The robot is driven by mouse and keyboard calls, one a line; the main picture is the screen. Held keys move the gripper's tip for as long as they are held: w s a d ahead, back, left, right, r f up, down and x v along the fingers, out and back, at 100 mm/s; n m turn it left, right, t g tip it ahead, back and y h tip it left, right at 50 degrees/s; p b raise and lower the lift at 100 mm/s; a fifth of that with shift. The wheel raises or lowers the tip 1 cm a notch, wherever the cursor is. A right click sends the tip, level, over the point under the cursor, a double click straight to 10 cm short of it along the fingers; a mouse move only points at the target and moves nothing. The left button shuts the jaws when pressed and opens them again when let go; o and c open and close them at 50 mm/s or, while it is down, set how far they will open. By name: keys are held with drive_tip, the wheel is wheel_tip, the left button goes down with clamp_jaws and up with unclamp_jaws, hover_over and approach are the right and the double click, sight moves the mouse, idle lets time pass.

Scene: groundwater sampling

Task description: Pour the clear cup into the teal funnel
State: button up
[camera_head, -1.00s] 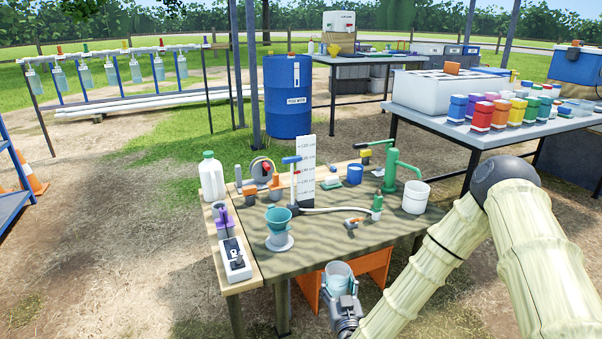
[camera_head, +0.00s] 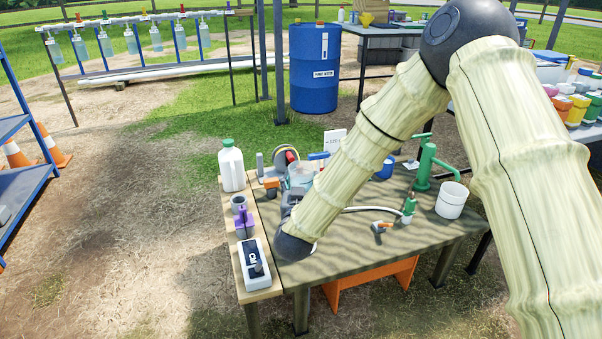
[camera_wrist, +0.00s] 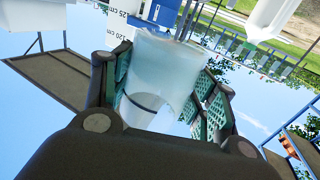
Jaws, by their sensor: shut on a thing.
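The clear cup (camera_head: 301,172) is held above the table, near the back left, in the head view. My gripper (camera_head: 294,194) is mostly hidden by my own arm there. In the wrist view the translucent cup (camera_wrist: 160,70) fills the space between the two green-padded fingers of my gripper (camera_wrist: 168,88), which are shut on it. That view is rolled over, so I cannot tell the cup's exact tilt or see its contents. The teal funnel does not show in either present view; my forearm covers part of the table.
A white jug (camera_head: 231,166), a purple holder (camera_head: 243,222) and a white meter (camera_head: 255,263) line the table's left strip. A green pump (camera_head: 425,165) and white bucket (camera_head: 451,200) stand at the right. The gauge board (camera_head: 334,141) stands close behind the cup.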

drive_tip(key=shift+w+a, duration=0.1)
drive_tip(key=shift+f+b, duration=1.8)
drive_tip(key=shift+f, duration=0.05)
drive_tip(key=shift+s+d+f, duration=0.25)
drive_tip(key=shift+d+f, duration=0.25)
drive_tip(key=shift+d, duration=0.4)
drive_tip(key=shift+s+d+f, duration=0.2)
drive_tip(key=shift+d+f, duration=0.3)
drive_tip(key=shift+d, duration=0.35)
drive_tip(key=shift+d+r+n+p, duration=0.1)
drive_tip(key=shift+r+n+p, duration=0.2)
drive_tip(key=shift+p, duration=0.55)
drive_tip(key=shift+d+r+n+p, duration=0.1)
drive_tip(key=shift+n+p, duration=0.2)
drive_tip(key=shift+p, duration=0.25)
